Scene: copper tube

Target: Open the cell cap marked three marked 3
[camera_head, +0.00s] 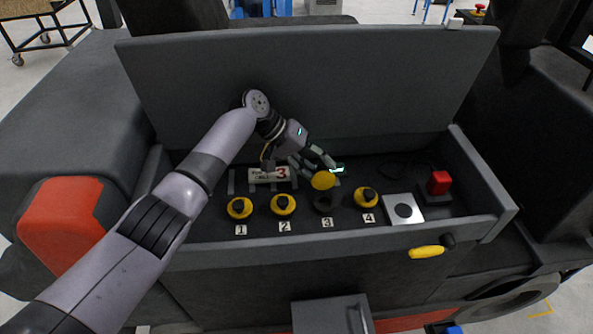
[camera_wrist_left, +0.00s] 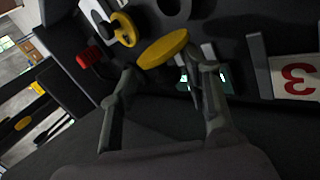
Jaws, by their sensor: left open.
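Cell 3 shows as a dark round opening (camera_head: 326,201) above the "3" label (camera_head: 327,223). Its yellow cap (camera_head: 323,180) stands raised and tilted behind the opening; the cap also shows edge-on in the left wrist view (camera_wrist_left: 162,48). My left gripper (camera_head: 312,166) is just behind and above this cap. In the left wrist view its fingers (camera_wrist_left: 168,72) are spread apart, with the cap just beyond the gap between the tips. I cannot tell whether a finger touches it. My right gripper is not in view.
Yellow caps 1 (camera_head: 239,208), 2 (camera_head: 283,204) and 4 (camera_head: 366,197) sit over their cells in the same row. A silver plate (camera_head: 403,210) and red button (camera_head: 439,182) are at right. A yellow handle (camera_head: 425,252) projects at the front.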

